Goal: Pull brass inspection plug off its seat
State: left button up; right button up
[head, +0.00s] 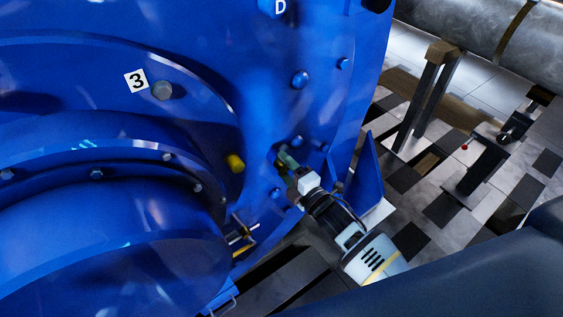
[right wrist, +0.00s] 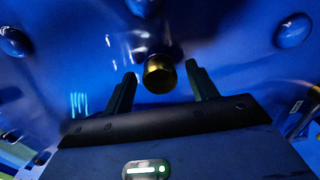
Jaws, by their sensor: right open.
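The brass inspection plug (head: 235,163) is a small yellow-gold cylinder sticking out of the blue motor housing (head: 60,70). My right gripper (head: 285,166) is to the right of the plug in the head view, fingers pointing at the housing. In the right wrist view the plug (right wrist: 160,74) shows between the two spread fingers, with a gap on each side. The gripper is open and holds nothing. How far the fingertips are from the plug in depth is hard to tell. My left gripper is not in view.
A grey bolt (head: 162,90) sits beside a label "3" (head: 136,81). Blue bolt heads (head: 300,79) stud the housing near the gripper. A blue fin (head: 364,170) stands behind my right wrist. A large grey pipe (head: 470,22) on supports and a tiled floor lie right.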

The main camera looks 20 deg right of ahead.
grip_shut()
dwell(0.3)
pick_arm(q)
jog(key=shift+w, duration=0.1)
pick_arm(e)
jog(key=shift+s, duration=0.1)
